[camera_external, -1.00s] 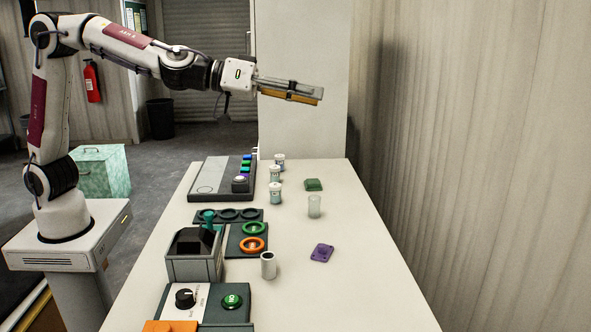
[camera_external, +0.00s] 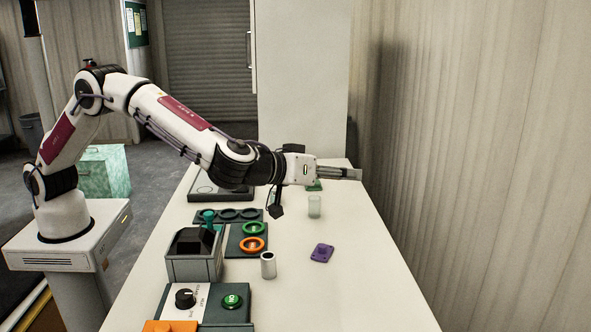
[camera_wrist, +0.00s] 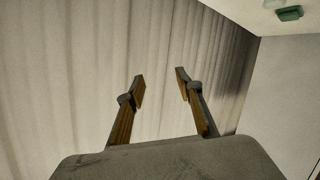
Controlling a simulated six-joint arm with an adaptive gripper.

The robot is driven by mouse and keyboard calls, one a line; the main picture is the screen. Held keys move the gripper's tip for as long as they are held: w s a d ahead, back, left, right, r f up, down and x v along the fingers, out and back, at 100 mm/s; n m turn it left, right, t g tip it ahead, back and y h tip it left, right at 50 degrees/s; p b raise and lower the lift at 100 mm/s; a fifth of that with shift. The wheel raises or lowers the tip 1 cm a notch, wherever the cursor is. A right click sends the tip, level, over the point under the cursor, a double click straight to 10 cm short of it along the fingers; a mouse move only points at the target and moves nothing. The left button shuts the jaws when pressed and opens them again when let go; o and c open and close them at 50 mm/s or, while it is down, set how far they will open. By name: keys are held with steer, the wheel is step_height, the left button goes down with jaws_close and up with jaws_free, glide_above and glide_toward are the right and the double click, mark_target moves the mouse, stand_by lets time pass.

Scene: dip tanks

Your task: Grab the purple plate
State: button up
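The purple plate (camera_external: 322,252) lies flat on the white table, right of the middle in the external view. It is a small square with a raised part on top. My gripper (camera_external: 358,174) is above the far part of the table, behind and above the plate, pointing right. In the wrist view the two fingers of my gripper (camera_wrist: 160,84) stand apart with nothing between them. The purple plate is not in the wrist view.
A frosted cup (camera_external: 314,206) and a green plate (camera_external: 314,186) stand near my gripper. A grey cylinder (camera_external: 268,265) stands left of the plate. Control boxes (camera_external: 194,256) line the left side. The table right of the purple plate is clear.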

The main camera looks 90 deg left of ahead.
step_height(320, 180, down, 10)
steer(key=s+n+g+y, duration=0.1)
steer(key=s+g+y, duration=0.1)
steer(key=s+g, duration=0.1)
steer(key=g+y, duration=0.2)
steer(key=g, duration=0.1)
glide_toward(322, 246)
steer(key=shift+w+a+n, duration=0.1)
steer(key=shift+a+n, duration=0.2)
steer(key=shift+a, duration=0.15)
steer(key=shift+x, duration=1.3)
steer(key=shift+f, duration=0.15)
steer(key=shift+x, duration=2.55)
steer(key=shift+w+d, duration=0.15)
